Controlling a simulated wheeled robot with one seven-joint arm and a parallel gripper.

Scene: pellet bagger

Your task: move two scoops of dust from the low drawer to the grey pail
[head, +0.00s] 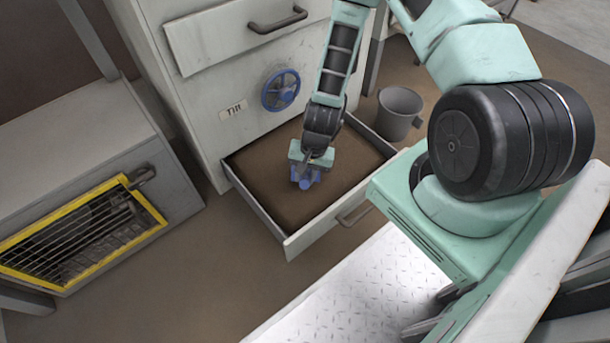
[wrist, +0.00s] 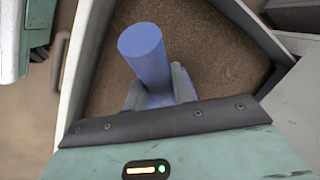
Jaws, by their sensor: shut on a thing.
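The low drawer (head: 268,226) is pulled out of the cabinet and holds brown dust (head: 262,184); the dust (wrist: 215,55) also fills much of the wrist view. My gripper (head: 306,172) is over the drawer, shut on a blue scoop (head: 305,184). In the wrist view the blue cylindrical end of the scoop (wrist: 143,52) sticks up between my gripper's fingers (wrist: 158,88). The scoop's bowl is hidden, so I cannot tell whether it holds dust or touches it. The grey pail (head: 399,113) stands upright on the floor right of the drawer, apart from it; its inside bottom is hidden.
The cabinet has a closed upper drawer (head: 235,32), a blue handwheel (head: 281,90) and a "Tilt" label (head: 233,112). A grey unit with a yellow-framed grille (head: 82,233) stands at left. Bare brown floor (head: 195,270) lies between it and the drawer.

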